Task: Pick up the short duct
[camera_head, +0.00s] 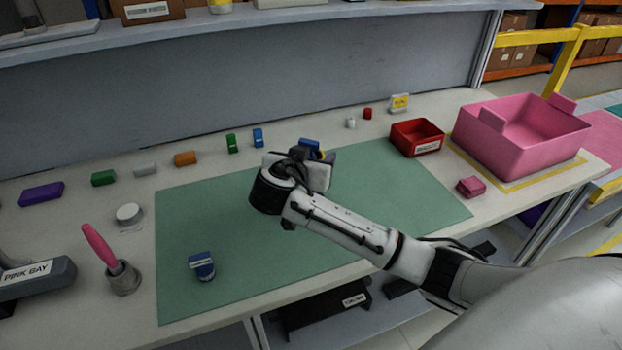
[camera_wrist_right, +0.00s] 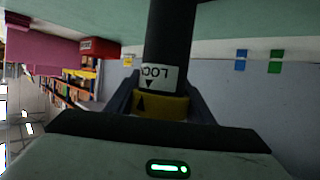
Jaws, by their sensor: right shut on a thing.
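My right gripper (camera_head: 312,168) is over the back part of the green mat, and its arm comes in from the right. In the right wrist view the gripper (camera_wrist_right: 165,105) is shut on a dark tube, seemingly the short duct (camera_wrist_right: 170,35). The duct has a yellow band with a dark arrow and a white label, upside down in this view. In the head view the gripper and wrist hide most of it. A blue piece (camera_head: 309,145) shows just behind the gripper; I cannot tell whether it belongs to the duct. My left gripper is not in view.
The green mat (camera_head: 400,180) is mostly clear, with a blue labelled part (camera_head: 201,265) at its front left. Small coloured blocks line the back of the table. A red bin (camera_head: 417,138) and a pink bin (camera_head: 520,130) stand at right. A pink-handled tool (camera_head: 100,245) stands at left.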

